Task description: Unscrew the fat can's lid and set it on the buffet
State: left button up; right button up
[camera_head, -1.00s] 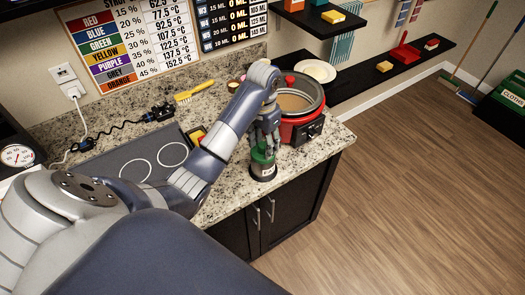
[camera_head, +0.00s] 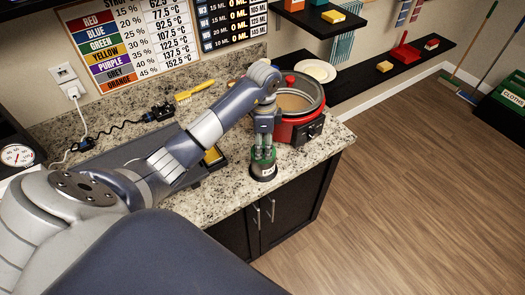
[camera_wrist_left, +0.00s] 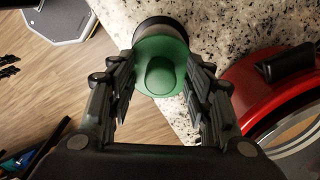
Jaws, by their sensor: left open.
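The fat can (camera_head: 263,172) stands upright on the granite counter near its front edge, in front of the red pot. Its green lid (camera_wrist_left: 161,67) with a raised grip shows in the left wrist view, on top of the can. My left gripper (camera_head: 263,154) points down over the can. In the left wrist view my left gripper (camera_wrist_left: 158,85) is open, with one finger on each side of the lid. I cannot tell whether the fingers touch the lid. The buffet's granite top (camera_head: 225,190) is bare to the left of the can. My right gripper is not in view.
The red pot (camera_head: 300,125) stands close behind and right of the can, and its red rim (camera_wrist_left: 245,90) shows beside my finger. A yellow brush (camera_head: 194,92) lies at the back. A dark cooktop (camera_head: 130,160) is partly behind my arm.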

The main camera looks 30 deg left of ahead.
pick_arm(q)
jog(key=m+b, duration=0.1)
jog(key=m, duration=0.4)
jog(key=shift+m, duration=0.3)
jog(key=m+b, duration=0.1)
jog(key=m, duration=0.2)
jog(key=shift+m, duration=0.3)
jog(key=m+b, duration=0.1)
jog(key=m, duration=0.1)
jog(key=shift+f+m, duration=0.15)
jog(key=shift+m, duration=0.15)
jog(key=shift+m+b, duration=0.45)
jog(key=shift+m, duration=0.55)
grip_shut()
jog(key=shift+r+n+p, duration=0.25)
jog(key=shift+n+p, duration=0.3)
jog(key=shift+n, duration=0.65)
jog(key=shift+f+n, duration=0.15)
jog(key=shift+n, duration=0.95)
